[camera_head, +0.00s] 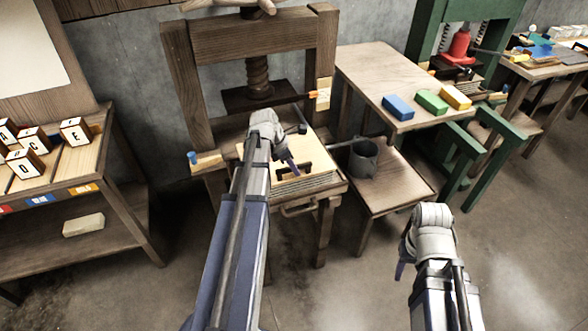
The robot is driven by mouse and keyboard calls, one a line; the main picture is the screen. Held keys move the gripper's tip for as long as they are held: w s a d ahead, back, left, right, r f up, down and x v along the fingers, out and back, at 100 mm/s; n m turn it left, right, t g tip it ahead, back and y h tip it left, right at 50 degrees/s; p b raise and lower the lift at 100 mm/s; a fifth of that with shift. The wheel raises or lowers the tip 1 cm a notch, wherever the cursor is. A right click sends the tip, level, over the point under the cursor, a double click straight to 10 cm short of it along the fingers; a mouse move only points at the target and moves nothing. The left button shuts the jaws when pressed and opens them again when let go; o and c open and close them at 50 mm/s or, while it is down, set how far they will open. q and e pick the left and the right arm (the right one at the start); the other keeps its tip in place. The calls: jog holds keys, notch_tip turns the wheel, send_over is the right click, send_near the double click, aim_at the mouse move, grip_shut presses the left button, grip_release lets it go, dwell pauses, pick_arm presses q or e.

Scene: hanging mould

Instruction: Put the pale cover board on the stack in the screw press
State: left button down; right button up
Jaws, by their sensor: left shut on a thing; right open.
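The wooden screw press (180,85) stands against the wall, with its dark screw (257,78) and pressing plate raised. Below the plate is a stack (312,187) of thin layers on the press bed. The pale cover board (318,142) is over the stack, and a dark handle-like piece (303,168) shows on it. I cannot tell whether the board touches the stack. My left gripper (291,165) is shut at the board, and its arm hides the board's left part. My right gripper (401,270) is open and empty, low over the floor at the right.
A side table with blue (398,107), green (432,102) and yellow (455,97) blocks stands right of the press. A grey pot (363,158) sits on a low stool between. A shelf (85,195) with letter cubes is at the left. The floor in front is clear.

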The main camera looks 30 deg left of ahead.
pick_arm(q)
jog(key=c, duration=1.3)
grip_release()
jog(key=shift+f, duration=0.15)
jog(key=o, duration=0.5)
jog(key=shift+c, duration=0.2)
jog(key=shift+p+v, duration=0.85)
jog(key=shift+v, duration=0.05)
jog(key=p+v, duration=0.9)
jog(key=v, duration=0.1)
jog(key=shift+r+p, duration=0.3)
jog(key=shift+r, duration=0.05)
